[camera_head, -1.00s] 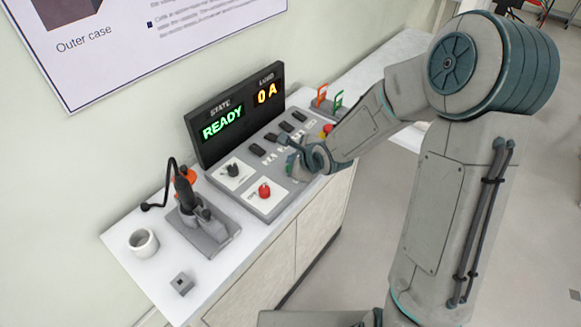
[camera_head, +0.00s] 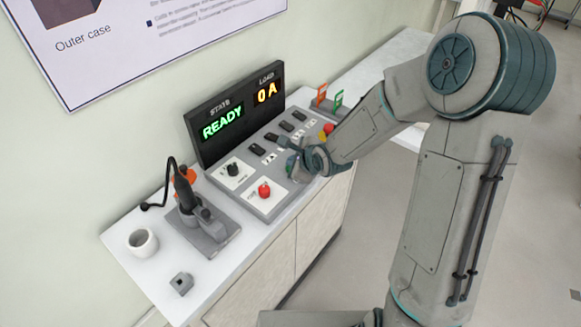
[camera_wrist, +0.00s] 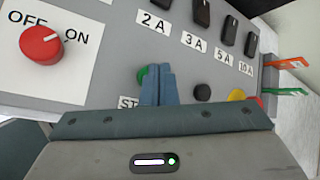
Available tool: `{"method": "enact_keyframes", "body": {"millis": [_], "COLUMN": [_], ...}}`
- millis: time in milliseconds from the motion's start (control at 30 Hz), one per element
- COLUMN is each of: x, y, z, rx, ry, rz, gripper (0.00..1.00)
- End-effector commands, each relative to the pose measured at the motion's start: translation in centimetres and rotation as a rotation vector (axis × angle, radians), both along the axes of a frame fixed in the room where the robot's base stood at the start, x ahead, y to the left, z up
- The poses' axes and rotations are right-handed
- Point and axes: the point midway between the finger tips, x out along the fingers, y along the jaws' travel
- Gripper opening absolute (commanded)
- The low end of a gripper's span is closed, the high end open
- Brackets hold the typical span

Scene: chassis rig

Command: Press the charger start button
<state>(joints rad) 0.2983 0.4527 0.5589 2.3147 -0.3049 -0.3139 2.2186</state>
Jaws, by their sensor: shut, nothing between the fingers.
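The charger panel (camera_head: 216,180) is a grey sloped console on the counter. Its display (camera_head: 223,123) reads STATE READY and LOAD 0 A. In the wrist view the green button (camera_wrist: 141,76) sits on the panel above a label starting "ST", partly hidden behind the fingers. My gripper (camera_wrist: 158,70) is shut and empty, its blue fingertips overlapping the right side of the green button in that view. I cannot tell whether they touch it. In the head view my gripper (camera_head: 287,146) is over the right half of the panel.
A red OFF/ON knob (camera_wrist: 41,46) is left of the fingers. A white mug (camera_head: 142,243) and a black-handled tool (camera_head: 186,195) stand left.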

Motion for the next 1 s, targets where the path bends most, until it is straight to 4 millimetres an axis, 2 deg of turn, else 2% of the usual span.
{"method": "enact_keyframes", "body": {"millis": [1000], "x": [-0.03], "y": [-0.02], "z": [-0.94], "rx": [0.000], "ry": [0.001], "rz": [0.001], "gripper": [0.00]}}
